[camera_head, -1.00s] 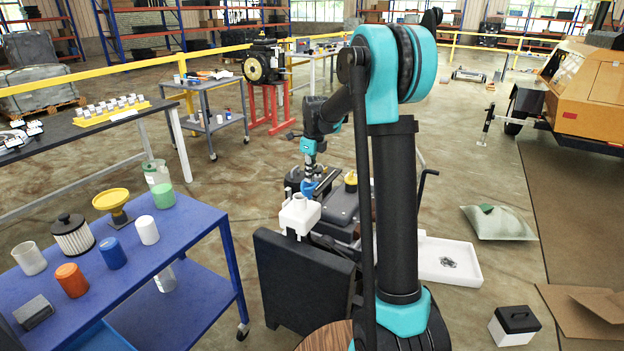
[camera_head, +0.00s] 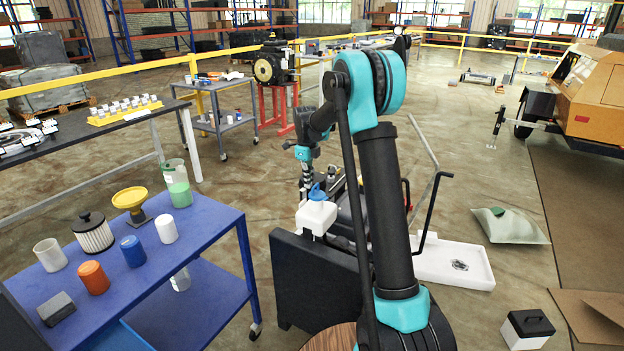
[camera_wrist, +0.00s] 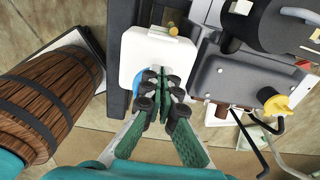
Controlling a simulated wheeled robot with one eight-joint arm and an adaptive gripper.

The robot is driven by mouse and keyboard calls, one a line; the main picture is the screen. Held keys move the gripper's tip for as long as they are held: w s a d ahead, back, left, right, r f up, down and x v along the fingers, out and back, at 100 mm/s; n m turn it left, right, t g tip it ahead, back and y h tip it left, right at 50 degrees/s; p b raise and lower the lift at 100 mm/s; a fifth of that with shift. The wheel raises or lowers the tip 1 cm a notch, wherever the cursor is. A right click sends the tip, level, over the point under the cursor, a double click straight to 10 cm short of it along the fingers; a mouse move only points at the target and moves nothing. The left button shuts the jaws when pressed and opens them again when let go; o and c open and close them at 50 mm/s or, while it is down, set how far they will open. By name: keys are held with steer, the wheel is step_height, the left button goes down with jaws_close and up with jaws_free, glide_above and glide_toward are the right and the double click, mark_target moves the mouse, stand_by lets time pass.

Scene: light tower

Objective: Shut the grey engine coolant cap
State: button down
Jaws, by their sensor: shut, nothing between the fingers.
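The white coolant tank (camera_head: 313,218) stands beside the dark engine block, behind a black panel. It also shows from above in the wrist view (camera_wrist: 134,48). Its blue cap (camera_head: 317,193) sits at the tank's top, where the neck was visible before; I cannot tell whether it is fully seated. In the wrist view, part of the blue cap (camera_wrist: 137,65) shows beside and under my fingers. My gripper (camera_wrist: 162,80) is shut and empty, over the tank top close to the cap. The fingers hide part of the cap, and contact is unclear.
A grey engine cover with a yellow cap (camera_wrist: 276,104) lies right of the tank. A wooden barrel (camera_wrist: 52,100) is at left in the wrist view. A blue cart (camera_head: 215,222) holds several containers. A white tray (camera_head: 462,262) and black-lidded box (camera_head: 527,328) are on the floor at right.

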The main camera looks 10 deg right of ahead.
steer(key=shift+w+a+f, duration=0.25)
steer(key=shift+a+f, duration=0.2)
steer(key=shift+f, duration=0.35)
steer(key=shift+w+a+f+g+h, duration=0.1)
steer(key=shift+f+g+h, duration=0.3)
steer(key=shift+f+h, duration=0.1)
